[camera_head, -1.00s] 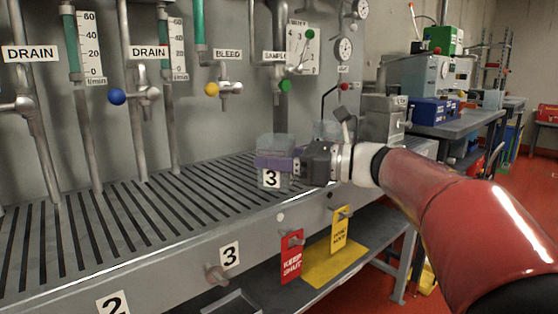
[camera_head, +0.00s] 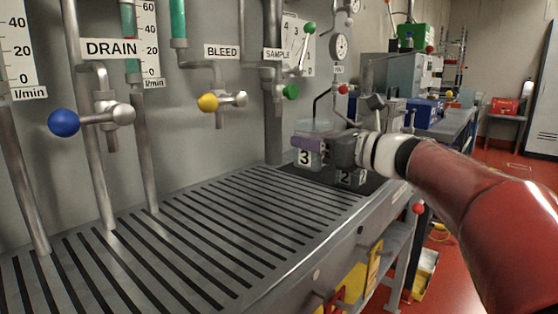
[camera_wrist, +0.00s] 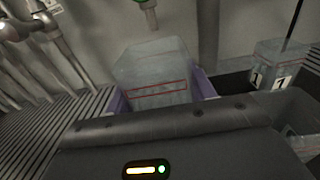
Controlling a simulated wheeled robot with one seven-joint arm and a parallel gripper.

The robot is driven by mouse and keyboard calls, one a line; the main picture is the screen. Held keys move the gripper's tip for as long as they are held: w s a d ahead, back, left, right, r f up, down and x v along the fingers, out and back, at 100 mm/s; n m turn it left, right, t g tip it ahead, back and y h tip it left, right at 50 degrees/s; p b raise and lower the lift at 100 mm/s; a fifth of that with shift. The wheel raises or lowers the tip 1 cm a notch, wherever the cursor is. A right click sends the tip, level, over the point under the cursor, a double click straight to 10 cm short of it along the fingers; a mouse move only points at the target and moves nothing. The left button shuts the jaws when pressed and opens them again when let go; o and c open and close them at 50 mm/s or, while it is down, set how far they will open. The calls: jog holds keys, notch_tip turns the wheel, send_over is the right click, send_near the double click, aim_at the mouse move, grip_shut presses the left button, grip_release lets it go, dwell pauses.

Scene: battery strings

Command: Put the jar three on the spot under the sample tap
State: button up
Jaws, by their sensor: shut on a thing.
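Jar three (camera_head: 305,157) is a clear, open-looking jar with a "3" label. My gripper (camera_head: 309,144) is shut on it with purple fingers. In the wrist view the jar (camera_wrist: 155,72) stands nearly upright between the fingers, a red line across its wall. The sample tap (camera_head: 290,92), with a green knob, is on the wall behind and left of the jar in the head view. In the wrist view its spout (camera_wrist: 151,18) shows just above and beyond the jar's rim. The spot under the tap is not visible, and I cannot tell whether the jar touches the bench.
Jar two (camera_head: 345,178) stands on the dark mat (camera_head: 378,186), close behind and below my gripper. Jar one (camera_wrist: 275,66) stands to the right in the wrist view, with a dark tube in it. The slatted bench (camera_head: 190,235) is clear at the left.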

jog(key=p+x, duration=0.1)
jog(key=x, duration=0.7)
jog(key=f, duration=0.6)
jog(key=shift+w+a+f, duration=0.3)
jog(key=shift+a, duration=0.1)
jog(key=shift+w+a+f, duration=0.15)
jog(key=shift+a+f, duration=0.05)
jog(key=shift+f+b, duration=0.2)
jog(key=shift+b, duration=0.15)
jog(key=o, duration=1.1)
jog(key=shift+r, duration=0.1)
jog(key=shift+c, duration=0.2)
jog(key=shift+r, duration=0.1)
